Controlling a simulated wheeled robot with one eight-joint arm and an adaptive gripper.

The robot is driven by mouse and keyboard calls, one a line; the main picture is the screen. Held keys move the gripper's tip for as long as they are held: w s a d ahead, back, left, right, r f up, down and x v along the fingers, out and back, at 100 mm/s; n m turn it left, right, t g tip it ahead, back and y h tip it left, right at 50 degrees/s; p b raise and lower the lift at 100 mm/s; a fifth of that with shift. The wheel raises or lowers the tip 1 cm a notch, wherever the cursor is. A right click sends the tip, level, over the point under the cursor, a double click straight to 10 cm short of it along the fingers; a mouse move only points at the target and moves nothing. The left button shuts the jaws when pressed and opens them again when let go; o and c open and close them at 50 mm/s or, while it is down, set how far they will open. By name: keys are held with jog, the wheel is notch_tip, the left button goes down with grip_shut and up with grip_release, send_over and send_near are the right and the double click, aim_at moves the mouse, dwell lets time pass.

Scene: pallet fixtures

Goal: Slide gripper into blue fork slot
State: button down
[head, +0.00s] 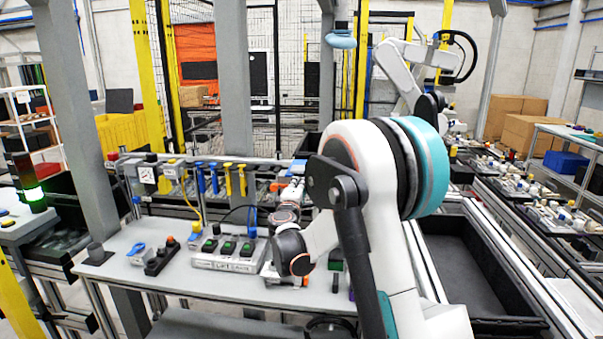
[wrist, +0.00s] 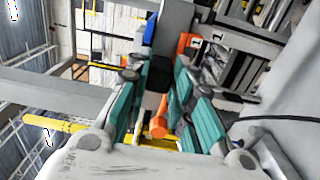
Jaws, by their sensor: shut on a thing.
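Blue forks (head: 207,178) hang on a rail behind the table in the head view, left of yellow forks (head: 235,179). My gripper (head: 292,190) is at the rail's right end, to the right of both pairs, partly hidden by my arm. In the wrist view its teal fingers (wrist: 158,85) are closed around a dark and orange piece (wrist: 160,126), which I take to be the held tool. A blue part (wrist: 164,35) shows beyond the fingertips; I cannot tell whether it touches the held piece.
The white table (head: 200,280) below carries a box with green switches (head: 228,247), a black block with an orange button (head: 161,257) and a blue item (head: 136,249). A grey post (head: 236,90) stands behind the rail. A black bin (head: 465,275) lies right.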

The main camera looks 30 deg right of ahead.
jog(key=shift+f, duration=0.1)
jog(key=c, duration=1.3)
grip_release()
jog(key=v, duration=1.2)
jog(key=s+r+m+g+y+b, duration=0.1)
jog(key=s+m+g, duration=0.25)
jog(key=s, duration=0.45)
jog(key=s+a+f+m+g+y+b, duration=0.1)
jog(key=s+a+f+m+y, duration=0.1)
jog(key=s, duration=0.7)
jog(key=s+a+f+m+g+y, duration=0.2)
jog(key=s+a, duration=0.4)
jog(key=s, duration=0.4)
jog(key=s+a+f+m+g+y+b, duration=0.1)
jog(key=s+a+f+m+y, duration=0.2)
jog(key=s, duration=0.6)
jog(key=shift+s+a+f+m+g+y+b, duration=0.15)
jog(key=shift+a+f+y+b, duration=0.05)
jog(key=shift+a+f+y, duration=0.35)
jog(key=shift+s+a+f+m+g+y+b, duration=0.1)
jog(key=shift+a+f+y+b, duration=0.05)
jog(key=shift+a+f+y, duration=0.45)
